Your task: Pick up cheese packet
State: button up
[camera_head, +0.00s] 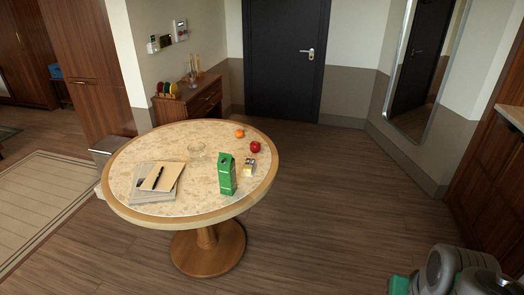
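A small yellow-and-white packet (248,173), which looks like the cheese packet, is on the round table (150,209) near its right edge. It stands just right of a green carton (227,175), and it is too small to read any label. A dark and grey part shows at its upper end; I cannot tell if that is a separate thing. My arm shows only as grey and green links at the bottom right corner, well away from the table. My gripper is not in view.
A red apple (255,147) and an orange (239,133) lie behind the packet. A clear glass bowl (196,150) and papers with a notebook (161,177) and pen are farther left. The floor (330,200) right of the table is clear.

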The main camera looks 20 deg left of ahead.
aim_at(250, 166)
jog(key=i, duration=3.2)
jog(key=u, duration=5.15)
jog(key=i, duration=0.5)
jog(key=u, duration=0.05)
